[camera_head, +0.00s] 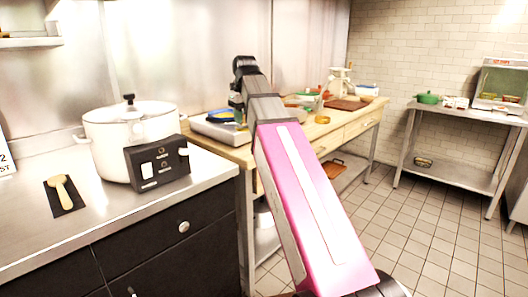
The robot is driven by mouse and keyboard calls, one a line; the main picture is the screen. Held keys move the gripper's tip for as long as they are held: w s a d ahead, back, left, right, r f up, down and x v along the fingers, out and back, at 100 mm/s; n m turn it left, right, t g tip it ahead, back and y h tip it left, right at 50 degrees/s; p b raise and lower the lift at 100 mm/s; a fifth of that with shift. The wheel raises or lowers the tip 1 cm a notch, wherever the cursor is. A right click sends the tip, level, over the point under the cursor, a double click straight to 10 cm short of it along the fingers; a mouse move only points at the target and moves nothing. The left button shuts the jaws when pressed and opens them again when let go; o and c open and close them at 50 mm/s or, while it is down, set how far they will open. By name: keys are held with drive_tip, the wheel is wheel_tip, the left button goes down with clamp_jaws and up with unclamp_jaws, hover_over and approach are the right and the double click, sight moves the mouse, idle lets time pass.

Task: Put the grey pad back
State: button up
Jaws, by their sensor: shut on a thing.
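My gripper (237,108) is at the end of my raised arm, over the near left end of the wooden-topped table. My wrist hides much of it. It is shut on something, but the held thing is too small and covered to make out. Below and beside it is a pale flat tray or scale (221,133) with blue, dark and yellow items (220,116) on it. I cannot make out a grey pad for certain. I cannot tell whether my gripper touches the tray or the items.
A white pot (108,145) stands on the steel counter behind a black control box (160,166). The wooden table (325,131) holds bowls and a board. Tiled floor at right is clear.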

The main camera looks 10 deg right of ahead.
drive_tip(key=shift+s+d+f, duration=0.1)
drive_tip(key=shift+s+f, duration=0.05)
drive_tip(key=shift+s, duration=0.05)
drive_tip(key=w+d+f, duration=0.2)
drive_tip(key=w, duration=0.1)
drive_tip(key=w+d+f, duration=0.2)
drive_tip(key=w, duration=0.1)
drive_tip(key=w+d+f, duration=0.2)
drive_tip(key=w, duration=0.1)
drive_tip(key=shift+w+d+f, duration=0.15)
drive_tip(key=shift+d+f, duration=0.1)
drive_tip(key=shift+f, duration=2.2)
drive_tip(key=o, duration=1.1)
drive_tip(key=shift+f, duration=0.1)
drive_tip(key=shift+c, duration=0.2)
wheel_tip(320, 180, up, 12)
drive_tip(key=s, duration=0.1)
drive_tip(key=shift+s+d, duration=0.2)
drive_tip(key=shift+d, duration=0.15)
